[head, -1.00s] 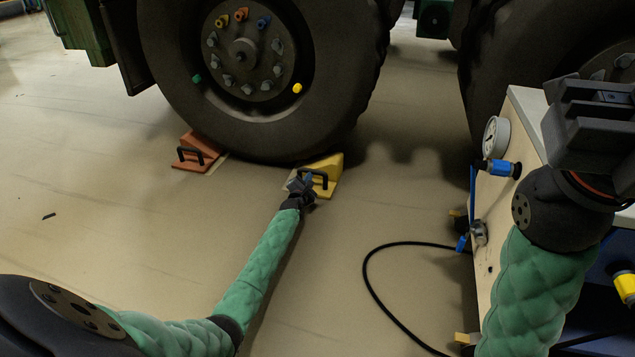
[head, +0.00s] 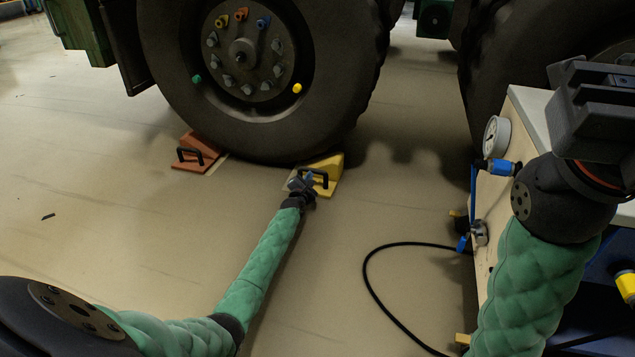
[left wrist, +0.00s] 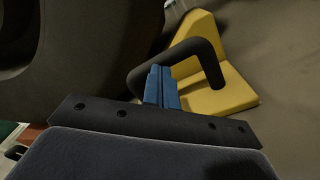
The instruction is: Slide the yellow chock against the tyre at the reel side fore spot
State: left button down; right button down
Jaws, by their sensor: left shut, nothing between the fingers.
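The yellow chock (head: 329,168) sits on the floor at the right foot of the big tyre (head: 330,110), its wedge towards the tread. Whether it touches the tyre I cannot tell. It has a black loop handle, seen clearly in the left wrist view, where the chock (left wrist: 222,88) lies behind the handle (left wrist: 190,50). My left gripper (head: 304,182) is at the handle, its blue fingers (left wrist: 161,88) shut together with nothing between them, beside or within the loop. My right gripper (head: 600,90) is at the right edge, far from the chock; its fingers are not clear.
An orange chock (head: 197,150) stands at the tyre's left side. A pale cart (head: 493,215) with a gauge (head: 496,137) stands at the right, and a black hose (head: 372,285) loops on the floor. The floor between the chock and the cart is clear.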

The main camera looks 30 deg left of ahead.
pick_arm(q)
jog(key=shift+p+v, duration=0.75)
jog(key=shift+v, duration=0.3)
jog(key=shift+p+v, duration=0.8)
jog(key=shift+v, duration=0.65)
jog(key=shift+s, duration=0.15)
jog(key=shift+s+r+p, duration=0.1)
jog(key=shift+s+p, duration=0.15)
jog(key=shift+p, duration=0.05)
jog(key=p+v, duration=0.3)
jog(key=v, duration=0.2)
jog(key=shift+s, duration=0.15)
jog(key=shift+v, duration=0.9)
jog(key=shift+p, duration=0.3)
